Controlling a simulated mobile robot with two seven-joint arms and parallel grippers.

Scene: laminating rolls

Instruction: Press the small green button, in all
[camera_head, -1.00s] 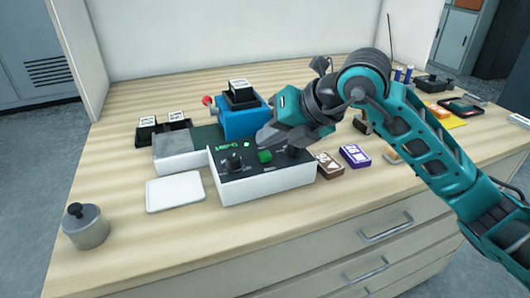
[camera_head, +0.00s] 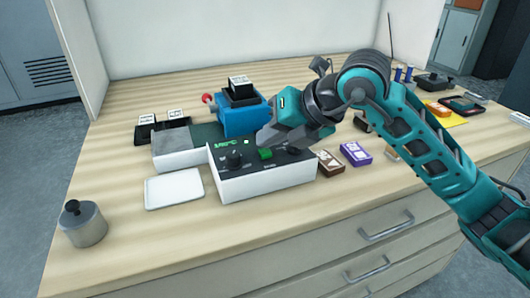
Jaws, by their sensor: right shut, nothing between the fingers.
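The small green button (camera_head: 265,154) stands on the dark sloped top of a control box (camera_head: 268,183) with a white front. Black knobs sit on either side of it, and a small green display shows behind it. My right gripper (camera_head: 264,141) is shut and empty. Its tip is just above and behind the button; I cannot tell whether it touches it. The gripper partly covers the right part of the panel. My left gripper is not in view.
A blue machine (camera_head: 243,118) with a red knob stands behind the box. A white tray (camera_head: 174,189) and a grey lidded pot (camera_head: 83,224) lie to the left. A brown box (camera_head: 330,163) and a purple box (camera_head: 356,153) lie to the right.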

